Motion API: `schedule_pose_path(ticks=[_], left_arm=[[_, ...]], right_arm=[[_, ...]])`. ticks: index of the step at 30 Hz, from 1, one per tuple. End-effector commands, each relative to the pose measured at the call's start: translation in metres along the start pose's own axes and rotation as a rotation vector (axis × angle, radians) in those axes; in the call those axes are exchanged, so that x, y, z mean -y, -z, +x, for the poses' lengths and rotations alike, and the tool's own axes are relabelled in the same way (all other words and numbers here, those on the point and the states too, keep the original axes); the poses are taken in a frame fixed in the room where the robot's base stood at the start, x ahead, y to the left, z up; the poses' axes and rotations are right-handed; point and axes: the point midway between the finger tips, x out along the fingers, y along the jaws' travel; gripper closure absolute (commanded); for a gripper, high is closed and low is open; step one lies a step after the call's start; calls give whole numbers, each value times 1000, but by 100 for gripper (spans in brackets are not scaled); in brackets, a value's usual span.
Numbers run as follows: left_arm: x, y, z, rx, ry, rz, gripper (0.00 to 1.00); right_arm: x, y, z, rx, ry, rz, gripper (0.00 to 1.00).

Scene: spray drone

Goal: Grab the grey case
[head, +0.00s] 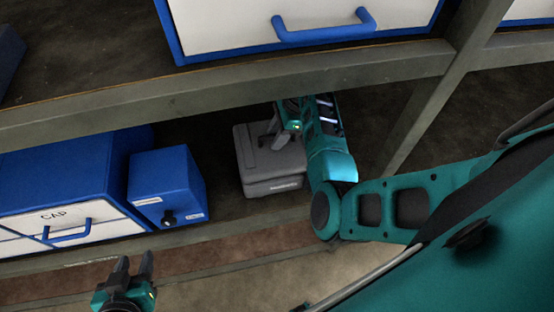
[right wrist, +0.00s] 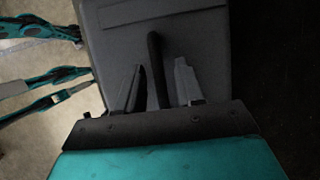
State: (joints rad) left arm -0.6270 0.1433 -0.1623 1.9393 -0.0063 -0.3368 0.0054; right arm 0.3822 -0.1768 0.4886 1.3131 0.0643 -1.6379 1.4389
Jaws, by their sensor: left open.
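The grey case (head: 268,182) sits on the lower shelf in the head view, partly hidden by my right gripper (head: 270,138). In the right wrist view the case (right wrist: 205,45) fills the middle, with a dark handle (right wrist: 156,62) standing up from it. The fingers of my right gripper (right wrist: 160,85) are on either side of the handle, with visible gaps, so it is open around the handle. My left gripper (head: 136,268) is open and empty at the lower left of the head view, in front of the shelf and away from the case.
A blue box with a black knob (head: 168,190) stands left of the case. A blue and white drawer unit (head: 75,215) is further left. The upper shelf's edge (head: 210,100) runs above the case and carries a blue and white drawer (head: 235,30). A shelf post (head: 425,110) stands at the right.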

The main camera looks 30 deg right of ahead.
Motion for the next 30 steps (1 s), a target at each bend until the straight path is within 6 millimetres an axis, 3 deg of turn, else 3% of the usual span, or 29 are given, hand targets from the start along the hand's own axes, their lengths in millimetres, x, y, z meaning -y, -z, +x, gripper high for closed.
schedule_pose_path(ticks=[11, 30], left_arm=[[0, 5, 2, -11, 0, 2, 57], [-1, 0, 0, -1, -1, 0, 57]], right_arm=[[0, 0, 0, 0, 0, 0, 100], [0, 0, 0, 0, 0, 0, 100]])
